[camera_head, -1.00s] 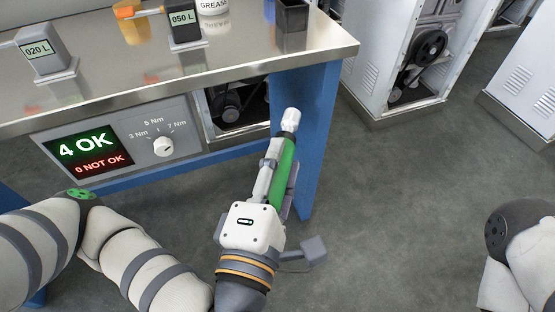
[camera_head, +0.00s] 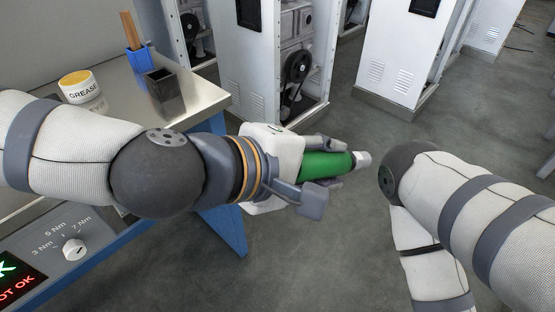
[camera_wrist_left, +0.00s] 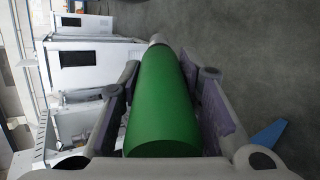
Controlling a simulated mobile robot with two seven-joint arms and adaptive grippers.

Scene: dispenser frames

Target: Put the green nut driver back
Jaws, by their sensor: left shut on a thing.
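The green nut driver (camera_head: 325,165) is held in my left gripper (camera_head: 335,163) in the head view, in the air to the right of the workbench. Its green handle lies between the fingers and its pale tip (camera_head: 363,159) points right. In the left wrist view the green handle (camera_wrist_left: 164,105) fills the space between the two fingers of the left gripper (camera_wrist_left: 165,90). My right arm shows at the right of the head view, but its gripper is out of the frame.
The workbench (camera_head: 205,100) stands at the left with a grease tin (camera_head: 78,88), a dark open box (camera_head: 164,90) and a blue holder (camera_head: 141,58). White machine cabinets (camera_head: 250,60) stand behind. The grey floor (camera_head: 330,250) around the gripper is clear.

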